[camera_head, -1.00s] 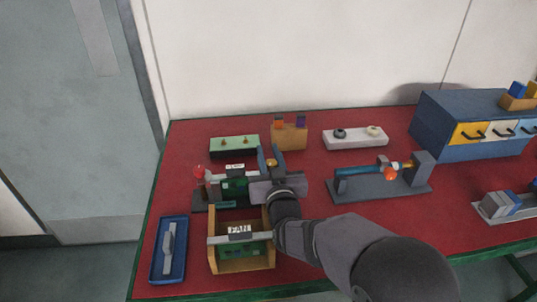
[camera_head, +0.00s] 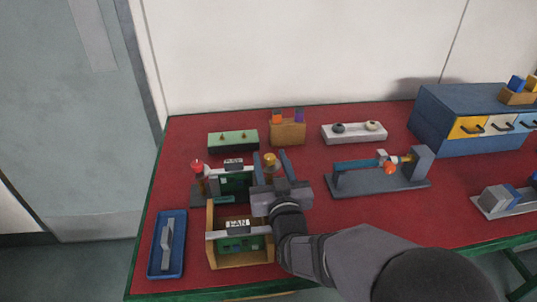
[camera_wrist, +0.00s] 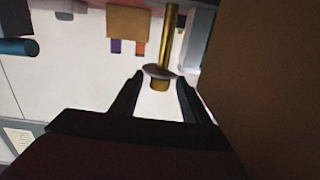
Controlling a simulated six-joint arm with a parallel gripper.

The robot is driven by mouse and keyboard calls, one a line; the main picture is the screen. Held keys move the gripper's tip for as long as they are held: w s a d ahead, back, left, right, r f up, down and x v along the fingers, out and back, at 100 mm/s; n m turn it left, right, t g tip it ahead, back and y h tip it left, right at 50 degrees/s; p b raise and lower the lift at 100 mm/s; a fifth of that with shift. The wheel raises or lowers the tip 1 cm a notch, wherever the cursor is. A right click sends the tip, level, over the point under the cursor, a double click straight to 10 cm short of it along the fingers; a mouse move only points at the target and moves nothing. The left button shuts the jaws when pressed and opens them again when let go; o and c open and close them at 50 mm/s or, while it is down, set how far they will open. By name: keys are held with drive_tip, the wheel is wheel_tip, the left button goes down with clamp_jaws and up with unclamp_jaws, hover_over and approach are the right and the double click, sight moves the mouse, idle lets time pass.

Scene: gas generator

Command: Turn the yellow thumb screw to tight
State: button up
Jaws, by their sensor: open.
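A yellow screw (camera_head: 270,159), which looks like the thumb screw, stands at the right end of the green-and-grey fixture (camera_head: 236,180). In the head view its head shows between the two fingers of my gripper (camera_head: 272,163). In the wrist view a gold shaft with a wider round collar (camera_wrist: 163,72) lies just ahead of and between the fingertips of my gripper (camera_wrist: 158,82). My gripper is open, with a gap on either side of the shaft. I cannot tell whether a finger touches it. The screw's lower part is hidden in the head view.
A red knob (camera_head: 197,166) stands at the fixture's left end. A wooden box (camera_head: 243,260) is in front, with a blue tray (camera_head: 166,270) beside it. A grey stand (camera_head: 380,181) is at the right. A wooden block (camera_head: 288,134) stands behind.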

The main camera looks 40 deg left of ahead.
drive_tip(key=shift+v, duration=1.1)
drive_tip(key=shift+w+r, duration=0.1)
drive_tip(key=shift+c, duration=0.2)
drive_tip(key=shift+w+r+n+g+y+p, duration=0.4)
drive_tip(key=shift+w+n+g+y+p, duration=0.1)
drive_tip(key=shift+n+y+p, duration=0.1)
drive_tip(key=shift+w+r+n+g+y+p, duration=0.2)
drive_tip(key=shift+n+g+y+p, duration=0.2)
drive_tip(key=shift+n+g+y, duration=0.25)
drive_tip(key=shift+d+f+n+g+y+p, duration=0.15)
drive_tip(key=shift+n+g+y+p, duration=0.25)
drive_tip(key=shift+g, duration=0.55)
drive_tip(key=shift+s+d+f+n+g+y+p, duration=0.25)
drive_tip(key=shift+s+d+f+n+g+p, duration=0.1)
drive_tip(key=shift+n+g, duration=0.45)
drive_tip(key=p+x, duration=0.1)
drive_tip(key=x, duration=0.6)
drive_tip(key=shift+a, duration=0.2)
